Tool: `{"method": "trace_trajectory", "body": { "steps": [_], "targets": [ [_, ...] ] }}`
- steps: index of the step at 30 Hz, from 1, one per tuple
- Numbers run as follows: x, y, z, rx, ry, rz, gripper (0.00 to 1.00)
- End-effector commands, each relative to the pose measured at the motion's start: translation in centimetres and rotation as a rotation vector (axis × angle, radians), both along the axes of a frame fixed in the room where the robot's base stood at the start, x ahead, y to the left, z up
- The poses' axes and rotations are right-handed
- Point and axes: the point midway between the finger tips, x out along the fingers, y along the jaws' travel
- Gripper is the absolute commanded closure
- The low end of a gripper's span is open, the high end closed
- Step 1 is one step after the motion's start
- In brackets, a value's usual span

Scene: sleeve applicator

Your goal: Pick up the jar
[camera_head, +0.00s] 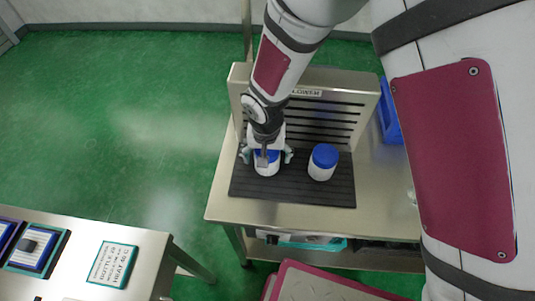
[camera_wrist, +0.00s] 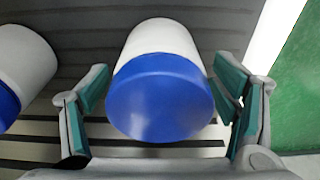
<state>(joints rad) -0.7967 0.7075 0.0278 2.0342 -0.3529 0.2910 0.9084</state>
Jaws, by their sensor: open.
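Two white jars with blue lids stand on the dark ribbed mat (camera_head: 290,193) of the steel bench. The left jar (camera_head: 266,169) is under my gripper (camera_head: 267,155), partly hidden by it. The right jar (camera_head: 322,165) stands apart to the right with nothing over it. In the wrist view the nearer jar (camera_wrist: 160,85) lies between the open fingers of my gripper (camera_wrist: 165,105), its blue lid facing the camera. A gap shows at the left finger; the right finger is very close to the lid, and I cannot tell whether it touches. The other jar (camera_wrist: 22,65) is cut off at the left edge.
A slotted metal back panel (camera_head: 330,115) with a label rises behind the mat. A blue bin (camera_head: 390,112) is at the bench's right side. A second table (camera_head: 75,245) with framed panels is at the lower left. Green floor (camera_head: 120,120) is open at the left.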

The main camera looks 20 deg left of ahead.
Motion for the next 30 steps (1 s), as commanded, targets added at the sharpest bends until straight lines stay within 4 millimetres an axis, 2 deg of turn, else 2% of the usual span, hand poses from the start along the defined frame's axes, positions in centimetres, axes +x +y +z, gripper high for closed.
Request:
{"method": "trace_trajectory", "body": {
  "steps": [5,12,23,30],
  "targets": [
    [0.0,0.0,0.0,0.0,0.0,0.0,0.22],
    [0.0,0.0,0.0,0.0,0.0,0.0,0.76],
    [0.1,0.0,0.3,0.001,-0.002,0.0,0.79],
    [0.2,0.1,2.1,0.003,-0.002,-0.002,0.79]
  ]
}}
